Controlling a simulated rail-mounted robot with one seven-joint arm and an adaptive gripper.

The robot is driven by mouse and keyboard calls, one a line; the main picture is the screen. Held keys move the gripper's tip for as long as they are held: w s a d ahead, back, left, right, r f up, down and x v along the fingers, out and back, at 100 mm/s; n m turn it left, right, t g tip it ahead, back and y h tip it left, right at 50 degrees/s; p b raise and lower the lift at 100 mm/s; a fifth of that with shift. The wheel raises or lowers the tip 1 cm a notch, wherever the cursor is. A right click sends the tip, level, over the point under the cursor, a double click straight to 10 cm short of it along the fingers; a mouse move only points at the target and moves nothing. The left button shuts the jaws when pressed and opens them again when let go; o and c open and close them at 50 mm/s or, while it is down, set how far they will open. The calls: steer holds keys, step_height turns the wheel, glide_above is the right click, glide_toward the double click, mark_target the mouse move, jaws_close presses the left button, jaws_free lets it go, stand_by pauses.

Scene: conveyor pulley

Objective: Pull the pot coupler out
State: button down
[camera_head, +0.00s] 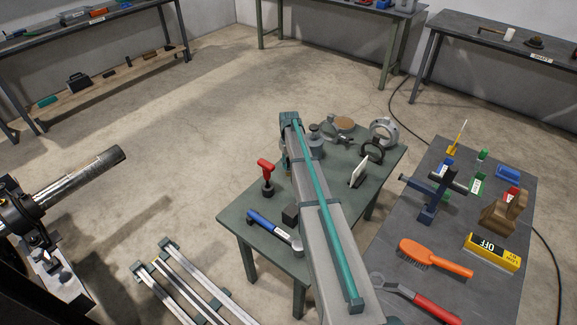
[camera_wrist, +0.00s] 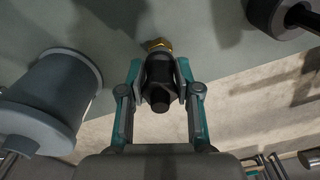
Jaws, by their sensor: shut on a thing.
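In the wrist view my gripper (camera_wrist: 160,78) has its two teal-sided fingers closed on the sides of a dark, rounded fitting (camera_wrist: 159,92). A brass-coloured piece (camera_wrist: 158,45) shows at the fitting's far end. I take the dark fitting for the pot coupler, but its shape is too dark to be sure. I cannot tell whether it is still joined to the brass piece. In the head view my own arm covers much of the green table (camera_head: 237,214), and I cannot make out the fingertips or the held part there.
A large grey cylinder (camera_wrist: 52,100) stands close left of my gripper. A red-handled tool (camera_head: 267,177), a hammer (camera_head: 275,232) and a metal ring (camera_head: 383,133) are on the green table. The dark table (camera_head: 405,292) at right is crowded. Open floor lies behind.

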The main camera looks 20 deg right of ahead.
steer(key=shift+r, duration=0.65)
steer(key=shift+r+p, duration=2)
steer(key=shift+r, duration=1.95)
